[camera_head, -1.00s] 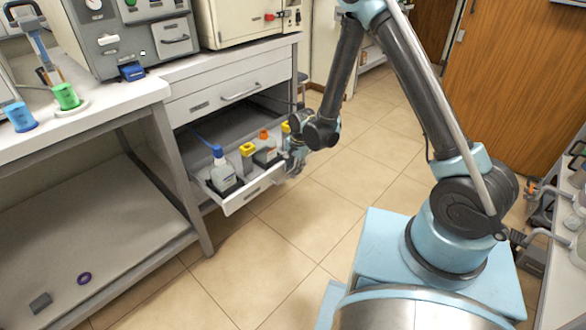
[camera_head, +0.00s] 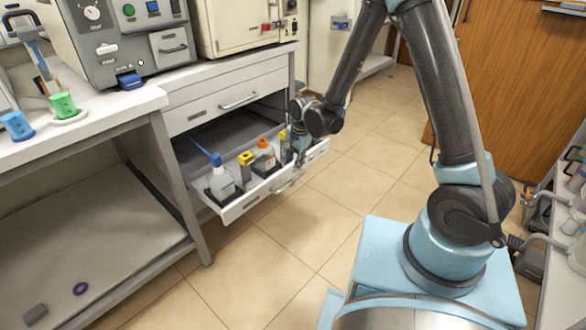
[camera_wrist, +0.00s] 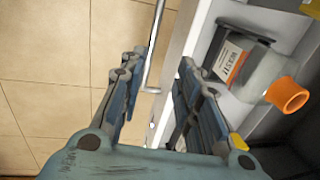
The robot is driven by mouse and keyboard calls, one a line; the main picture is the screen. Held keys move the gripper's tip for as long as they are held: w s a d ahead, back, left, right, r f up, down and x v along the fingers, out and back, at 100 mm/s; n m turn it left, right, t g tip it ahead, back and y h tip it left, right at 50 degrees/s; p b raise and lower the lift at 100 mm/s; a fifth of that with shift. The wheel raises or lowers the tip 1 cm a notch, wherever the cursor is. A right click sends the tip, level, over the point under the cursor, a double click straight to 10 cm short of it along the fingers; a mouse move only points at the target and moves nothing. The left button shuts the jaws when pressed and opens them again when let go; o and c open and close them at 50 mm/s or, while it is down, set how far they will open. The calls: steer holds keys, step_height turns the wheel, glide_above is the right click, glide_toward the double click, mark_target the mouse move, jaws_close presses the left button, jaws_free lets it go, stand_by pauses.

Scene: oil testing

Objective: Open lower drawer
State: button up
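The lower drawer (camera_head: 243,206) of the bench is pulled out, with its white front panel standing clear of the cabinet. Its bar handle (camera_head: 287,184) runs along the outer face. My gripper (camera_head: 299,150) is at the right part of the drawer front. In the wrist view, my gripper (camera_wrist: 161,65) has its two fingers spread apart. The handle (camera_wrist: 154,62) and the front panel (camera_wrist: 178,50) show between the fingers. The left finger is over the floor side, the right finger over the drawer's inside. I cannot tell whether either finger touches the drawer.
The drawer holds a blue-topped wash bottle (camera_head: 221,184), an orange-capped bottle (camera_head: 264,158) and yellow-topped items (camera_head: 246,160). The closed upper drawer (camera_head: 215,105) is directly above. Tiled floor (camera_head: 330,205) in front is clear. A side bench (camera_head: 560,260) stands at the right.

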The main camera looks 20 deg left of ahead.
mark_target(291, 170)
steer(key=shift+d+r, duration=0.15)
steer(key=shift+r, duration=0.65)
steer(key=shift+d+r, duration=0.15)
steer(key=shift+r, duration=0.6)
steer(key=shift+w+a+f, duration=0.1)
steer(key=shift+a+f, duration=0.15)
steer(key=shift+f, duration=1.15)
steer(key=shift+s+a+f, duration=0.1)
steer(key=shift+a+f, duration=0.2)
steer(key=shift+f, duration=1.05)
steer(key=shift+w+a+f, duration=0.1)
steer(key=shift+a+f, duration=0.15)
steer(key=shift+f, duration=1.15)
